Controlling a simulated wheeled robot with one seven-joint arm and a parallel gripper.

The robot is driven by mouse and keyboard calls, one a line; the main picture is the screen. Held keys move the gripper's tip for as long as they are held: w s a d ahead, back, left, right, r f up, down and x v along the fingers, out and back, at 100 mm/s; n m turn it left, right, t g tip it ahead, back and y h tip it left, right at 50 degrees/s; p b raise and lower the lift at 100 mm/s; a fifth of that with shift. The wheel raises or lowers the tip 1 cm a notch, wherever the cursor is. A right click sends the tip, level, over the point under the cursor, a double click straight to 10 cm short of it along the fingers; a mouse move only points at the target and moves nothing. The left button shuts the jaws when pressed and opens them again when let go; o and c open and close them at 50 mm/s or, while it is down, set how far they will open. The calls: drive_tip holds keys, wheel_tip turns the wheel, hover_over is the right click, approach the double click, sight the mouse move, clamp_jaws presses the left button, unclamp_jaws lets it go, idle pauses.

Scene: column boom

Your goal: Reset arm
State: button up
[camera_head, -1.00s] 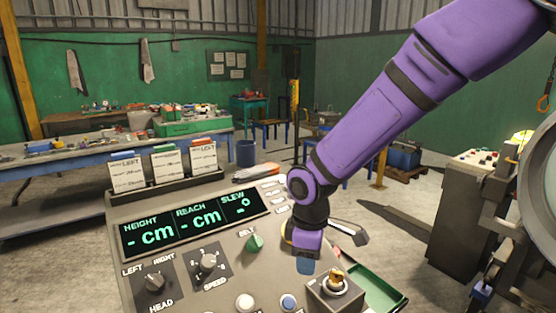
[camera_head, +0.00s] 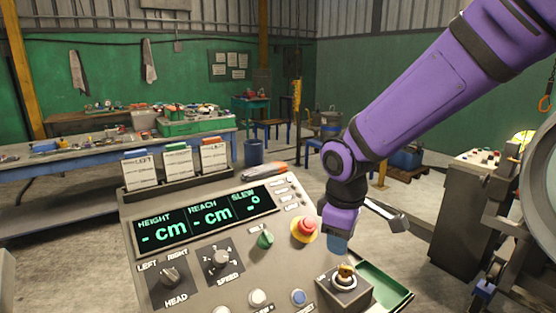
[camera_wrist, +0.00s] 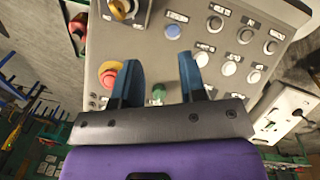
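My gripper (camera_head: 338,243) hangs from the purple arm over the right side of the control panel (camera_head: 205,275). In the wrist view my gripper (camera_wrist: 158,80) has its two blue fingers apart, with nothing between them. The red emergency stop button (camera_head: 304,229) on its yellow collar sits just left of the gripper in the head view; it also shows beside the left finger in the wrist view (camera_wrist: 110,72). A key switch box (camera_head: 344,284) stands below the gripper in the head view. I cannot tell how high the fingers are above the panel.
The panel has a display (camera_head: 203,217), a green knob (camera_head: 265,239), a head knob (camera_head: 170,277), a speed knob (camera_head: 221,259) and a blue button (camera_head: 299,297). A card rack (camera_head: 175,187) stands behind it. A green tray (camera_head: 385,286) is at its right. A grey console (camera_head: 470,210) stands further right.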

drive_tip(key=s+d+r+m+t, duration=0.4)
drive_tip(key=s+d+r+m, duration=0.8)
drive_tip(key=s+d, duration=0.5)
wheel_tip(320, 180, up, 2)
drive_tip(key=shift+s+d+r, duration=0.15)
drive_tip(key=shift+s+d, duration=0.15)
drive_tip(key=shift+d, duration=0.15)
drive_tip(key=shift+a, duration=0.1)
